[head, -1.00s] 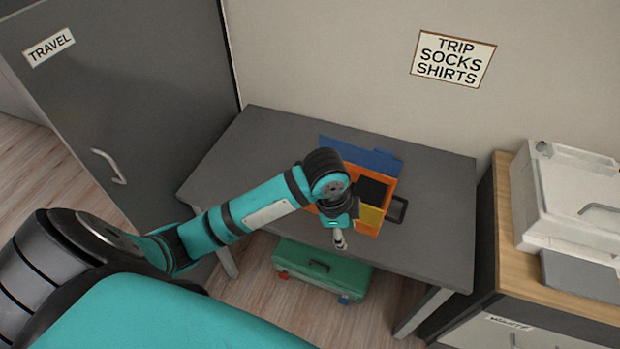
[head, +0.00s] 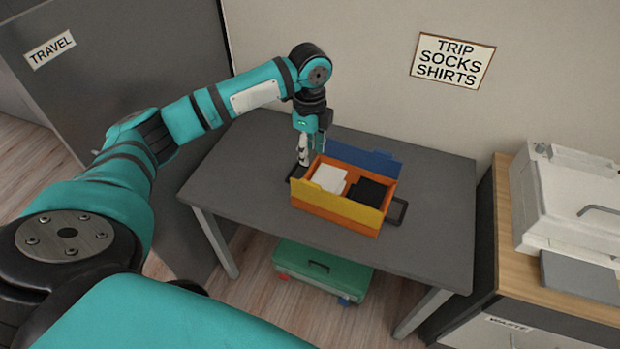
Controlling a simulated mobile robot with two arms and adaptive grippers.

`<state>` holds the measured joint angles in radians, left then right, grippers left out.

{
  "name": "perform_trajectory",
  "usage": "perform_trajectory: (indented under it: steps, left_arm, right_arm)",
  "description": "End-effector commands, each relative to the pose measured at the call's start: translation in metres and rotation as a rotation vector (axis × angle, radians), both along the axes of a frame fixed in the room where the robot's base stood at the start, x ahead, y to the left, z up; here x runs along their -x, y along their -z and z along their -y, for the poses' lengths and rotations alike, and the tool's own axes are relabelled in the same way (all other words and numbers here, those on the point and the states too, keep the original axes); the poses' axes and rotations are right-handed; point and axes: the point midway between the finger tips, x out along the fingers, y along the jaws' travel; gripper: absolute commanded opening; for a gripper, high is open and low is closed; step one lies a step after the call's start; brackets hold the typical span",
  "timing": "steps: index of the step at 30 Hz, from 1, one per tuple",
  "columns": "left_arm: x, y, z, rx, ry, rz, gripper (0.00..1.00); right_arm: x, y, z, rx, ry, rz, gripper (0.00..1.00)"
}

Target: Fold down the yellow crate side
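The orange crate (head: 336,209) stands on the grey table. Its yellow side (head: 337,200) runs along the near long edge and stands up above the orange wall, not folded flat down. Its blue side (head: 366,157) stands up along the far edge. A white item (head: 328,177) and a black item (head: 369,193) lie inside. My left gripper (head: 311,160) points down at the crate's far left corner, by the dark left handle (head: 300,171). Its fingers look apart with nothing between them; whether they touch the crate is unclear. My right gripper is out of view.
The grey table (head: 430,210) is bare around the crate. A green case (head: 322,270) sits on the floor below. A wood-topped cabinet with a white box (head: 575,205) is at the right, a grey wardrobe (head: 130,60) at the left.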

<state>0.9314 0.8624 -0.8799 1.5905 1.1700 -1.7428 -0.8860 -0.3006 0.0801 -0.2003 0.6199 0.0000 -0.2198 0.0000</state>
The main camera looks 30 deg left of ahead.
Motion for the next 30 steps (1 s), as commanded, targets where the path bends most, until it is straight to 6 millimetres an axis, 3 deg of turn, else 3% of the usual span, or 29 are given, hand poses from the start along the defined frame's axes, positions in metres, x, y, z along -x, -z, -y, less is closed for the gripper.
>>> perform_trajectory:
  steps: [9, 15, 21, 29, 30]
  left_arm:
    - [0.000, 0.069, 0.001, 0.000, -0.001, -0.002, 0.38]
    - [0.000, 0.099, 0.000, 0.000, -0.003, -0.001, 0.38]
    - [0.000, 0.112, 0.000, -0.001, -0.001, 0.001, 0.38]
    - [0.000, 0.112, 0.000, 0.000, -0.001, 0.002, 0.38]
    - [0.000, 0.112, 0.000, 0.000, -0.001, 0.002, 0.33]
  right_arm:
    - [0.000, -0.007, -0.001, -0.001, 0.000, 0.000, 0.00]
    - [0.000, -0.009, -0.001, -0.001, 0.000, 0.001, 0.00]
    - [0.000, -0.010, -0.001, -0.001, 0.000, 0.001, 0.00]
    - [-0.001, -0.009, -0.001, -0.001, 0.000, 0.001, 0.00]
    - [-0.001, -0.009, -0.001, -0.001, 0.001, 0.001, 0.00]
